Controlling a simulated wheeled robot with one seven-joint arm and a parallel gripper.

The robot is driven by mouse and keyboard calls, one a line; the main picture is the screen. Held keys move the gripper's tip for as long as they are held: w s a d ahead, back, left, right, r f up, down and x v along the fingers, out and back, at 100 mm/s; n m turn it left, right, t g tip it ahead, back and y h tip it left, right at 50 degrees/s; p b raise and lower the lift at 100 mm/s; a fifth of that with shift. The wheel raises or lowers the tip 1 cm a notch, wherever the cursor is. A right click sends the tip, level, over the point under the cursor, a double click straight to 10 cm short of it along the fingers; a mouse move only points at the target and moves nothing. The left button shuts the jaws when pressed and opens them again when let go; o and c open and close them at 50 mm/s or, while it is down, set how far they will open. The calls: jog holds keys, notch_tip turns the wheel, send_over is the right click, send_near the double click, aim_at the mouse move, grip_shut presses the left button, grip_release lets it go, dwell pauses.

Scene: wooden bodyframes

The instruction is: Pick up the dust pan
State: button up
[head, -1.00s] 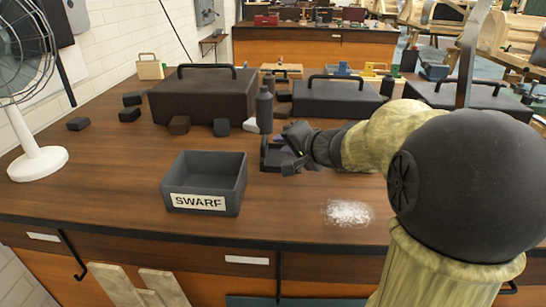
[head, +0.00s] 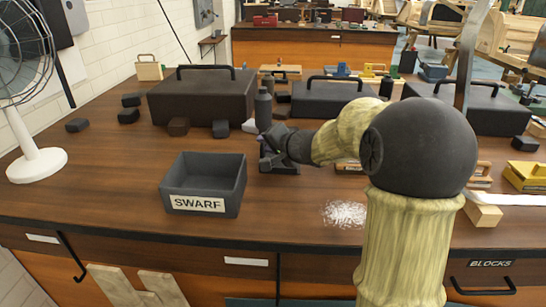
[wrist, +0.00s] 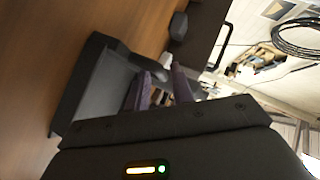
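The dust pan is a dark grey, shallow, open-fronted tray (head: 281,168) on the wooden worktop, right of the SWARF bin. It is partly hidden by my gripper in the head view. In the wrist view the pan (wrist: 88,90) fills the left middle, with its raised wall and a short grey handle-like part near the fingers. My gripper (head: 266,146) is low over the pan's back left part. Its two purple fingers (wrist: 162,88) stand apart close to the handle-like part. I cannot tell whether they touch it.
The grey SWARF bin (head: 205,183) stands to the left. A dark bottle (head: 263,108) stands just behind my gripper. Dark boxes with handles (head: 202,97) line the back. A white powder pile (head: 345,213) lies in front, to the right. A fan (head: 35,165) stands far left.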

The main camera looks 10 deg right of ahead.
jog(key=shift+w+a+f, duration=0.15)
jog(key=shift+w+f, duration=0.05)
jog(key=shift+w, duration=0.25)
grip_shut()
dwell(0.7)
jog(key=shift+s+a, duration=0.1)
jog(key=shift+s, duration=0.05)
dwell(0.5)
